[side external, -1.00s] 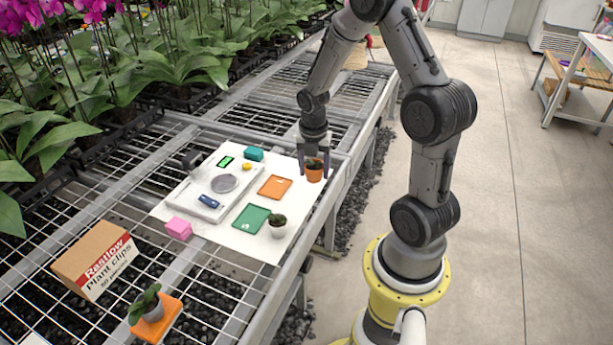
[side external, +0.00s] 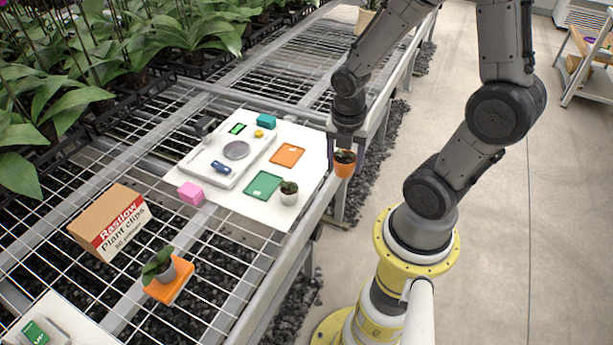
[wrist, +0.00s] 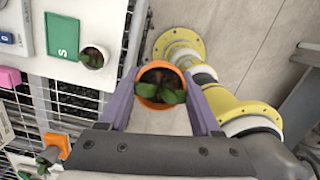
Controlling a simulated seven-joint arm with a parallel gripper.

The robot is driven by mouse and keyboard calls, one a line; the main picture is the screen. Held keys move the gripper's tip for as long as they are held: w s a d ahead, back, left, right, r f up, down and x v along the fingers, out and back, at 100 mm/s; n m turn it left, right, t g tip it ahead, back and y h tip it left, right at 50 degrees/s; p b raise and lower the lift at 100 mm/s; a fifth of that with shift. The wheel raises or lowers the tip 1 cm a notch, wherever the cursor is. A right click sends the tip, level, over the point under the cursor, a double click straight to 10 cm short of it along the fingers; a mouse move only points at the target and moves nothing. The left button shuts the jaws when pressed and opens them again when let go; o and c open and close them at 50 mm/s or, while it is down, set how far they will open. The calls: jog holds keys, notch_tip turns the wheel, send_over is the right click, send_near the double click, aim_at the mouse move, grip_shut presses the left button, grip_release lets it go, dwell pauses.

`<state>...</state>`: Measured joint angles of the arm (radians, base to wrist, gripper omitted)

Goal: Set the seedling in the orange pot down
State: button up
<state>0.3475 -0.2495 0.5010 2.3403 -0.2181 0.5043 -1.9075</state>
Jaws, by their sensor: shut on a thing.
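The seedling in the orange pot (side external: 344,168) is held upright by my gripper (side external: 346,160), off the right side of the white sheet (side external: 232,205) by the bench's edge. Its height is hard to tell. In the wrist view the orange pot (wrist: 160,68) sits between the two purple fingers of my gripper (wrist: 160,86), with dark soil and green leaves inside. An orange mat (side external: 288,154) and a green mat (side external: 258,186) lie on the sheet, the orange one bare. A second seedling in a white pot (side external: 289,198) stands at the green mat's right corner.
A pale tray (side external: 205,175) with a round plate and small items lies on the sheet. Pink (side external: 190,193) and teal (side external: 266,120) blocks sit at its edges. A carton (side external: 108,222) and a grey-potted seedling on an orange tile (side external: 172,292) stand on the wire mesh bench.

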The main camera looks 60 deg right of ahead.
jog(key=shift+w+f, duration=0.1)
jog(key=shift+w, duration=0.35)
jog(key=w+d+f, duration=0.4)
jog(key=w, duration=0.4)
send_over(304, 179)
jog(key=f, duration=0.5)
jog(key=shift+s+a+f, duration=0.2)
jog(key=shift+a, duration=0.05)
jog(key=shift+w+f, duration=0.1)
jog(key=shift+f, duration=1.55)
jog(key=shift+f, duration=0.15)
jog(key=o, duration=1.1)
